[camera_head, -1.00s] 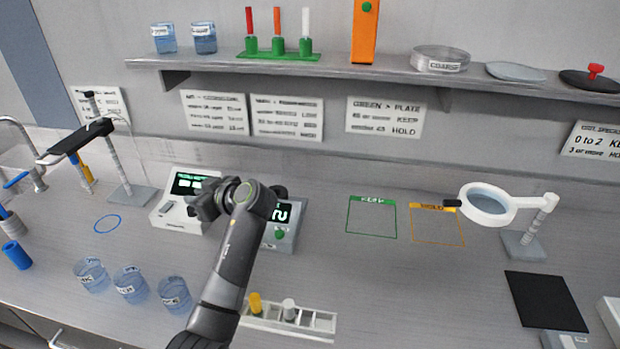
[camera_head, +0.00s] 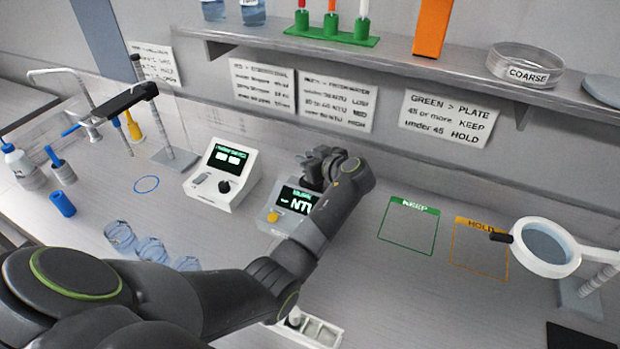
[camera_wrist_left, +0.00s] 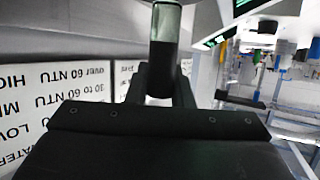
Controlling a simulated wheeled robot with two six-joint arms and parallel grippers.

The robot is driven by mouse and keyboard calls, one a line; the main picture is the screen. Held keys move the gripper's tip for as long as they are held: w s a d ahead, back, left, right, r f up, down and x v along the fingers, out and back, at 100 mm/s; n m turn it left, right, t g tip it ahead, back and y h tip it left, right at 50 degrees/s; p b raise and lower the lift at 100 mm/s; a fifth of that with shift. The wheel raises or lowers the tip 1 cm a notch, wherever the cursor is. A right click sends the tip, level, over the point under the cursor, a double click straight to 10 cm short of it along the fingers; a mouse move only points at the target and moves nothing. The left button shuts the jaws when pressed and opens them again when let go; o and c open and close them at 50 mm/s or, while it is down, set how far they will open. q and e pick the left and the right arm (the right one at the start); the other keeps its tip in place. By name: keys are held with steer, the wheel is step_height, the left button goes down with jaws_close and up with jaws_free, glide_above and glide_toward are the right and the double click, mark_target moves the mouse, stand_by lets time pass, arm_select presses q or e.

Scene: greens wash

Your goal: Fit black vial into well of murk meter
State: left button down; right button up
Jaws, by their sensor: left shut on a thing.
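The murk meter (camera_head: 291,226) is a grey box with a lit NTU display and a yellow button. It stands mid-counter, partly covered by my left arm. My left gripper (camera_head: 322,168) is at the back of the meter, over its top. In the left wrist view my left gripper (camera_wrist_left: 162,88) is shut on the black vial (camera_wrist_left: 166,28), with dark fingers around its black part and pale greenish glass beyond. In the head view the vial is hidden by the gripper. The well is also hidden, so I cannot tell whether the vial touches it. My right gripper is not in view.
A white device (camera_head: 222,178) with a black knob stands left of the meter. The green KEEP square (camera_head: 408,228) and orange HOLD square (camera_head: 478,250) lie empty to the right. Glass beakers (camera_head: 121,236) and a white rack (camera_head: 318,331) are partly behind my arm. A magnifier (camera_head: 545,246) stands right.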

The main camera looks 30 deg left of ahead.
arm_select(q)
step_height(320, 180, down, 5)
steer(key=b, duration=0.2)
steer(key=shift+b, duration=0.3)
steer(key=shift+f, duration=0.1)
steer(key=shift+w, duration=0.1)
steer(key=shift+f, duration=0.1)
steer(key=c, duration=1.3)
jaws_free()
